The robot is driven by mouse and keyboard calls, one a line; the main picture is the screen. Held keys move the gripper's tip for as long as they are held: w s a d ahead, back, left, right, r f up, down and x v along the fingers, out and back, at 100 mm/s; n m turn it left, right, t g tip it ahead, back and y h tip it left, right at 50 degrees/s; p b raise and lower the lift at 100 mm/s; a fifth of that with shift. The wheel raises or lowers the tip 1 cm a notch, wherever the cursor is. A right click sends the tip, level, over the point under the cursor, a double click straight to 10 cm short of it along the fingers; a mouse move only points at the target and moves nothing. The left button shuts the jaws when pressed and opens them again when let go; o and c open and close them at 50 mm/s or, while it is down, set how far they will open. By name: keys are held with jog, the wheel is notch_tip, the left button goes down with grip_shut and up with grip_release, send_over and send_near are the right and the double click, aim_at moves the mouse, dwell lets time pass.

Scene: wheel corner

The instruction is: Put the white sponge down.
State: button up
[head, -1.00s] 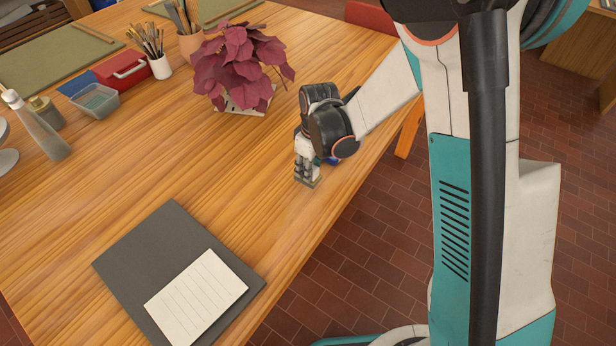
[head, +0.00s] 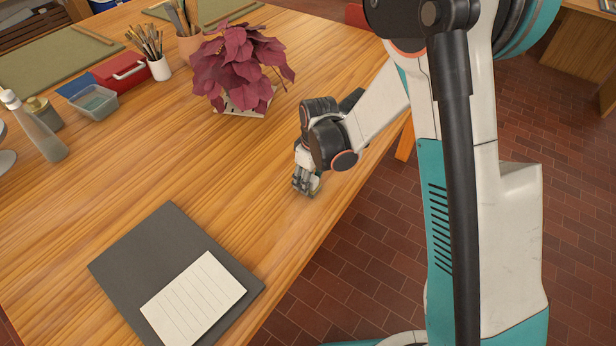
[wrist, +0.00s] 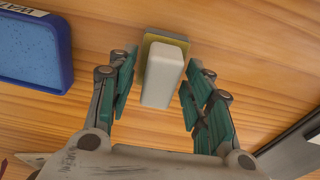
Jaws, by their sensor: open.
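The white sponge (wrist: 163,75) shows in the wrist view between my fingers, with a yellow-green layer under its white block. It appears to rest on the wooden table (head: 130,160), near the right edge. In the head view only a small greenish part of it (head: 316,186) shows beside my fingers. My gripper (head: 305,190) is open around the sponge; in the wrist view a gap shows on each side between the fingers (wrist: 160,66) and the block. Most of the sponge is hidden in the head view.
A blue tray (wrist: 62,75) lies left of the sponge in the wrist view. A potted red-leaved plant (head: 240,68) stands behind my gripper. A dark folder (head: 130,260) with a lined sheet (head: 195,300) lies nearer. The table between is clear.

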notch_tip(320, 180, up, 12)
jog(key=d+p, duration=0.1)
jog(key=p, duration=0.3)
notch_tip(320, 180, up, 14)
jog(key=m+t, duration=0.3)
jog(key=m, duration=0.2)
send_over(312, 178)
jog(key=s+d, duration=0.8)
jog(key=s+d+r+m+t+h, duration=0.1)
jog(key=s+d+r+m+t, duration=0.2)
jog(key=s+d, duration=0.4)
jog(key=s+r+m, duration=0.1)
jog(key=s+m, duration=0.1)
jog(key=s, duration=0.3)
jog(key=shift+d+r, duration=0.2)
jog(key=shift+r, duration=0.2)
jog(key=shift+o, duration=0.5)
